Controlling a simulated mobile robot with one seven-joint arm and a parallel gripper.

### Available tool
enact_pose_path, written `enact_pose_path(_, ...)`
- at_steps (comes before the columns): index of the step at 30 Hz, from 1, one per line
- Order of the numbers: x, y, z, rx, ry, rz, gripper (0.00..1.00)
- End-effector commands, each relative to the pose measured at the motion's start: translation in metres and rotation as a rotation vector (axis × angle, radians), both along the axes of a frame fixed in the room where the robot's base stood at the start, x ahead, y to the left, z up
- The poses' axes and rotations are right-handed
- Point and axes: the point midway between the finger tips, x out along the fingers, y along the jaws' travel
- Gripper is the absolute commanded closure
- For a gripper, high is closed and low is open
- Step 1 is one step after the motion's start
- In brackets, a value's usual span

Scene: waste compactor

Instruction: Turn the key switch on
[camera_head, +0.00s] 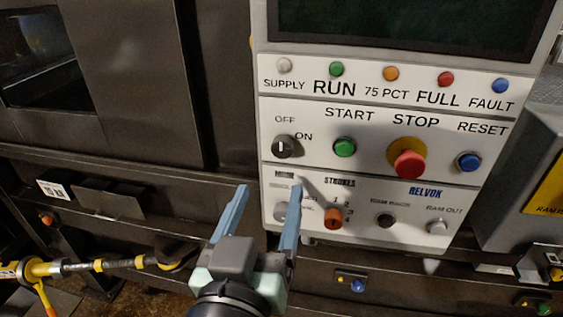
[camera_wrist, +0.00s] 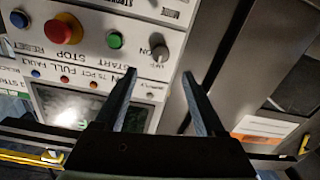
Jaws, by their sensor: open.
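The key switch (camera_head: 286,147) is a round black knob on the white control panel, below the word OFF and left of ON. Its pale mark stands roughly upright, towards OFF. In the wrist view the panel is upside down, and the switch (camera_wrist: 160,53) appears just beyond the space between the fingertips. My gripper (camera_head: 270,188) is open and empty, its two blue fingers spread. In the head view its tips appear below the switch, in front of the panel's lower left part. It looks apart from the switch, though the exact distance is unclear.
The green start button (camera_head: 344,148) is right of the switch, then the red stop button (camera_head: 409,164) and blue reset button (camera_head: 468,162). A yellow-and-black bar (camera_head: 100,265) is at lower left. A dark screen (camera_head: 400,25) is above.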

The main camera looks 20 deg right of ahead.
Motion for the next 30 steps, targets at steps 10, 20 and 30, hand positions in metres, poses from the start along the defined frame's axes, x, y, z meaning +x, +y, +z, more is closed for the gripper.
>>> enact_pose_path(10,0.058,-0.037,0.004,-0.001,0.002,0.001,0.28)
enact_pose_path(20,0.087,-0.055,0.001,-0.001,0.001,0.003,0.28)
enact_pose_path(30,0.09,-0.057,0.0,-0.001,0.0,0.003,0.28)
